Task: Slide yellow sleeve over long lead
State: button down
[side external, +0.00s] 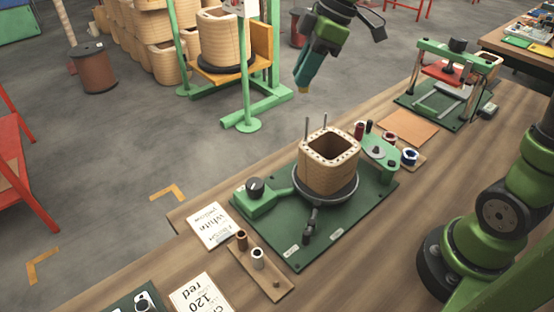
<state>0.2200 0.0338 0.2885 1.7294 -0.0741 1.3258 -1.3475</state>
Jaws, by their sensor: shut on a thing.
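My gripper (302,88) hangs at the upper middle, above and behind the coil, fingers pointing down. It is shut on a small yellow piece (303,92), probably the yellow sleeve; only a bit shows at the fingertips. The square tan coil (328,174) stands upright on a round dark turntable (330,201) on a green base plate. Two thin grey leads stand up from its back rim, a left one (307,127) and a right one (325,122). I cannot tell surely which is longer. The yellow piece is well apart from both leads.
A wooden tray (267,270) in front holds a brown and a white sleeve and a short peg. Paper cards (210,225) lie beside it. Spools (409,157) stand right of the coil. A green-framed press (450,75) stands farther right. Air around the leads looks clear.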

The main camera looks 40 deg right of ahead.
jog(key=shift+s+d+r+n+g+y, duration=0.15)
jog(key=shift+s+r+n, duration=0.1)
jog(key=shift+r+n, duration=0.2)
jog(key=shift+s+r+n+g+y, duration=0.15)
jog(key=shift+s+r+n, duration=0.05)
jog(key=shift+r+n, duration=0.2)
jog(key=shift+n, duration=0.35)
jog(key=shift+s+a+f, duration=0.1)
jog(key=shift+s+f, duration=0.05)
jog(key=shift+f, duration=1.3)
jog(key=shift+s+a+f, duration=0.1)
jog(key=shift+s+f, duration=0.05)
jog(key=shift+f, duration=1.3)
jog(key=shift+f, duration=0.45)
jog(key=shift+f, duration=0.4)
jog(key=shift+f, duration=0.3)
jog(key=shift+f, duration=0.5)
jog(key=shift+f, duration=0.45)
